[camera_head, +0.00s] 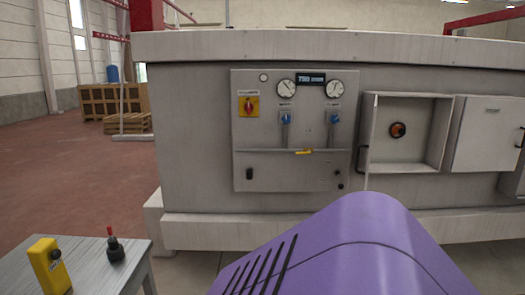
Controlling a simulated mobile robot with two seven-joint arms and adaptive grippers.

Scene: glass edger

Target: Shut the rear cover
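An open shallow box (376,129) is set on the grey machine front at the right. A round orange-red and black knob (398,130) shows inside it. A light grey cover panel (487,135) with a dark handle at its right edge sits directly right of the box. It looks like the box's door swung out to the right, but I cannot tell for sure that it is hinged there. A dark handle (362,160) shows at the box's lower left side. Neither of my grippers is in view.
A control panel (262,170) with gauges, blue regulators and a yellow-red switch is left of the box. A small table (85,268) at lower left holds a yellow device (48,268) and a black red-tipped object (115,250). Red floor (60,180) is open at left.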

